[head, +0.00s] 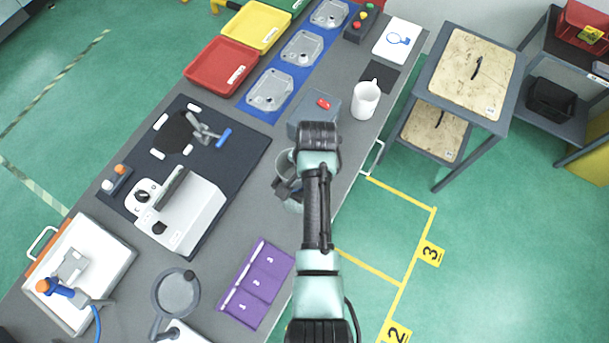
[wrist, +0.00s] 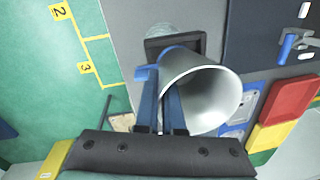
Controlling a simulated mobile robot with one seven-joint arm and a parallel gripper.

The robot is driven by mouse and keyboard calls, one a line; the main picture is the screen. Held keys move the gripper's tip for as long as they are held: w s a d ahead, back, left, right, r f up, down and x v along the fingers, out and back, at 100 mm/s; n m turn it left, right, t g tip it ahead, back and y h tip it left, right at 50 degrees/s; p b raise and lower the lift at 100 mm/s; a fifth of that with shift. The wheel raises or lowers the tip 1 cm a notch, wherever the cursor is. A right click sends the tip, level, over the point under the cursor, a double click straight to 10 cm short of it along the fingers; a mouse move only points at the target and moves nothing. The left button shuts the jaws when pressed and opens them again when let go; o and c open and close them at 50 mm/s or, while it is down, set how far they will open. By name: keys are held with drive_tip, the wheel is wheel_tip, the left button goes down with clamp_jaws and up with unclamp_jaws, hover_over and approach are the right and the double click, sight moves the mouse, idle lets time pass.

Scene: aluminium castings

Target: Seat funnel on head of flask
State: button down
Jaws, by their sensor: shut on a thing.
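A pale grey, wide-mouthed funnel (wrist: 212,98) fills the middle of the wrist view, its open mouth turned toward the camera. My gripper (wrist: 160,92) has its blue fingers shut on the funnel's side. Behind the funnel, a greyish round body in a dark square surround (wrist: 160,47) stands on the bench; it may be the flask, but its head is hidden. I cannot tell whether the funnel touches it. In the head view my gripper (head: 297,172) is low over the bench's right edge, mostly hidden by my arm, with a round rim and dark part (head: 284,189) beside it.
A dark mat (head: 238,150) with a clamp and a white machine (head: 185,212) is to the left. Red (head: 221,66) and yellow bins are farther.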

drive_tip(key=shift+f+b, duration=0.3)
drive_tip(key=shift+f, duration=0.2)
drive_tip(key=c, duration=1)
unclamp_jaws()
drive_tip(key=shift+r, duration=0.1)
drive_tip(key=shift+o, duration=0.2)
wheel_tip(320, 180, up, 13)
drive_tip(key=s+d+b, duration=0.1)
drive_tip(key=b, duration=0.1)
